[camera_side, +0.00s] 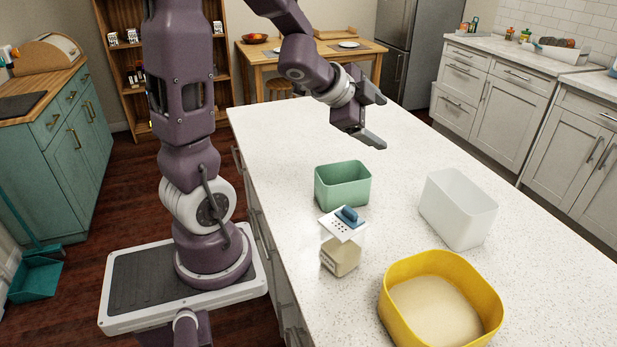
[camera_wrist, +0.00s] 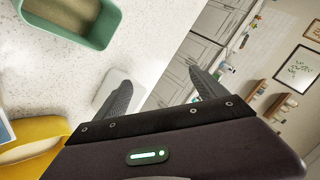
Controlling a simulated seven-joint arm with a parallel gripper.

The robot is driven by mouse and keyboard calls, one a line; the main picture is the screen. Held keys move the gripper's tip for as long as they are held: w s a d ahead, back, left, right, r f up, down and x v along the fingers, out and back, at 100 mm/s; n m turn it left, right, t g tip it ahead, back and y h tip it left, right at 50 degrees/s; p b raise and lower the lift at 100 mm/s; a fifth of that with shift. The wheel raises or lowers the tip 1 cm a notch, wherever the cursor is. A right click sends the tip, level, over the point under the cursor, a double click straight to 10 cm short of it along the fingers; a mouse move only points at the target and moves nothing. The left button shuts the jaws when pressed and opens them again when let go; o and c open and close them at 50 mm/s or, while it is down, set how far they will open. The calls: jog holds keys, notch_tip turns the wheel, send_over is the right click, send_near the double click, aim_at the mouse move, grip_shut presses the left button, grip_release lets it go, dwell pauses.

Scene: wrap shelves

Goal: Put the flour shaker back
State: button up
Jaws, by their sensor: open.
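The flour shaker (camera_side: 341,255) stands upright on the white speckled counter. It has a clear body with pale flour in the lower part, a dark-lettered label, and a white perforated top with a blue piece on it. A pale and blue corner at the left edge of the wrist view may be its top. My gripper (camera_side: 378,117) is open and empty, raised above the counter behind the green bin, well apart from the shaker. Its spread fingers also show in the wrist view (camera_wrist: 160,84).
A green bin (camera_side: 343,199) stands just behind the shaker; the wrist view shows brownish contents in it. A white bin (camera_side: 455,222) stands to the right. A yellow tub (camera_side: 391,312) of pale flour is at the front right. The counter's far end is clear.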

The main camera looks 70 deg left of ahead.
jog(key=s+d+r+n+y, duration=0.2)
jog(key=s+d+r+n, duration=0.1)
jog(key=s+r+n, duration=0.15)
jog(key=s+d+f+n+g+h, duration=0.1)
jog(key=s+d+n+g+h, duration=0.2)
jog(key=s+d, duration=1.1)
jog(key=s+g+h, duration=0.1)
jog(key=s, duration=0.2)
jog(key=shift+g, duration=0.3)
